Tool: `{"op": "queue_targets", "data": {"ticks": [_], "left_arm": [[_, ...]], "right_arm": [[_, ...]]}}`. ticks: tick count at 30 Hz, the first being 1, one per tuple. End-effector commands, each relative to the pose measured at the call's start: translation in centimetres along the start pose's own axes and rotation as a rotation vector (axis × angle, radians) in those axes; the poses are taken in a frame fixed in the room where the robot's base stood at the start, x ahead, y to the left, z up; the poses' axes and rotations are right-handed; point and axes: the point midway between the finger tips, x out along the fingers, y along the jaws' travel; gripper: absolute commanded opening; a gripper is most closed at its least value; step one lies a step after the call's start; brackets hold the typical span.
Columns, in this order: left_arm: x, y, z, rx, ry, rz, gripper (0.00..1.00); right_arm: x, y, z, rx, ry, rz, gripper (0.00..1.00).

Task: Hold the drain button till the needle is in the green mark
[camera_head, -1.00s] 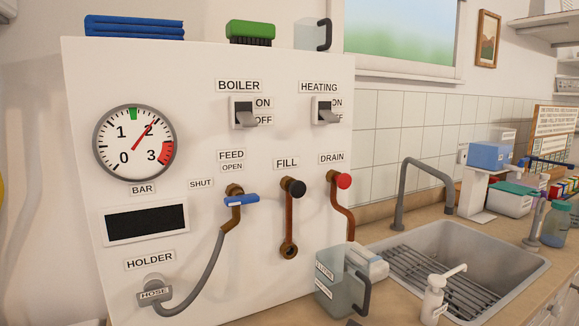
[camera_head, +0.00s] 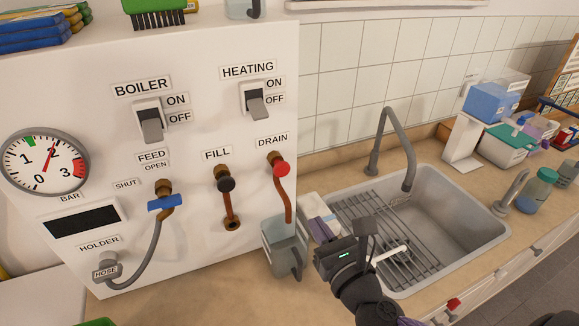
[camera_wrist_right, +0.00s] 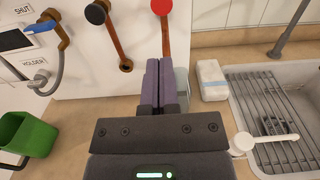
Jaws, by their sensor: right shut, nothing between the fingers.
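The red drain button (camera_head: 282,169) sits on the front of the white panel under the DRAIN label. Its knob also shows at the top of the wrist view (camera_wrist_right: 161,6). The round pressure gauge (camera_head: 44,162) is at the left; its red needle points up and right near the 2, and its green mark is near the top. My right gripper (camera_head: 365,228) is over the sink's left side, to the right of and below the button, not touching it. In the wrist view its fingers (camera_wrist_right: 160,65) are together and empty. My left gripper is not in view.
A clear jug (camera_head: 285,247) stands on the counter below the drain pipe. The black fill knob (camera_head: 226,184) and blue feed lever (camera_head: 165,203) are left of the button. A sink (camera_head: 450,205) with a rack and faucet (camera_head: 385,150) lies right. A green bin (camera_wrist_right: 27,134) is left.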

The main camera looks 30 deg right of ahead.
Motion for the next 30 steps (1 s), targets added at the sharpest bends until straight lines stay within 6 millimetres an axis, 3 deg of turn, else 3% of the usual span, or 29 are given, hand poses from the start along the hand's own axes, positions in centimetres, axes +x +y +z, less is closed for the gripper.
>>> {"op": "queue_targets", "data": {"ticks": [5, 21, 30], "left_arm": [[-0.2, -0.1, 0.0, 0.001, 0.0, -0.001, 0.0], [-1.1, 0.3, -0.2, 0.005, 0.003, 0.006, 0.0], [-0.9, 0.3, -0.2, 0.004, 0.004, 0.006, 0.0]], "right_arm": [[0.9, 0.0, 0.1, 0.0, -0.002, -0.002, 0.0], [11.8, -0.1, 0.1, 0.001, -0.003, -0.004, 0.0], [14.1, -0.1, 0.0, 0.0, -0.001, -0.003, 0.0]]}}
